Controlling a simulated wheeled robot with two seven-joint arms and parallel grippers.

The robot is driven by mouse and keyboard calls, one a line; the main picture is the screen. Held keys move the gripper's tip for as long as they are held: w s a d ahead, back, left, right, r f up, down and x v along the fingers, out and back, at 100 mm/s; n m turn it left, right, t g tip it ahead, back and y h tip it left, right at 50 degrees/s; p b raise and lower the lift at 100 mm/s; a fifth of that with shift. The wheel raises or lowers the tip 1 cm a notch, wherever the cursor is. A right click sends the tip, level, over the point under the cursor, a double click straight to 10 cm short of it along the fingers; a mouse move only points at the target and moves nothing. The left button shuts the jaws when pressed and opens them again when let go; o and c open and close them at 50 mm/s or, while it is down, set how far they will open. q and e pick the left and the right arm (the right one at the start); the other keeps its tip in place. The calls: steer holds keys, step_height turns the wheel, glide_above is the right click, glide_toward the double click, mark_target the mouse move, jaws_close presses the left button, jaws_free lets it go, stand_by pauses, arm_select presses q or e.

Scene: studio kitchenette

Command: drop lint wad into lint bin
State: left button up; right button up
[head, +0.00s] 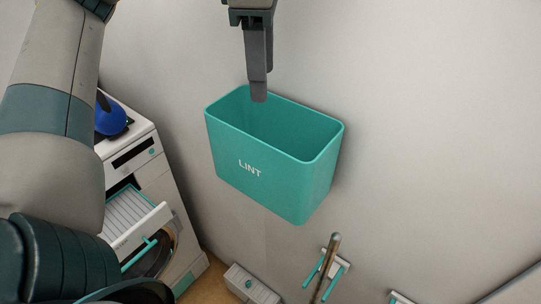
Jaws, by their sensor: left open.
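The lint bin (265,175) is a teal, open-topped box with "LINT" on its front. It is fixed to the pale wall in the middle of the head view. My left gripper (259,94) points down from the top, its fingertips over the rear left part of the bin's opening. Its fingers are seen nearly edge-on and overlap; it is open and I see nothing between them. No lint wad is in sight. The bin's inner walls show, but its floor is hidden by the front wall. My right gripper is not in view.
A white machine (158,172) stands at the left with a pulled-out drawer (135,218) and a blue object (109,117) on top. A rod (327,268) rests at a wall bracket below the bin. A small grey box (250,284) is low down. The wall right of the bin is clear.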

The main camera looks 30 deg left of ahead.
arm_select(q)
step_height(320, 180, up, 10)
steer(key=s, duration=0.1)
steer(key=shift+s+d, duration=0.15)
steer(key=shift+d, duration=0.1)
stand_by(1.1)
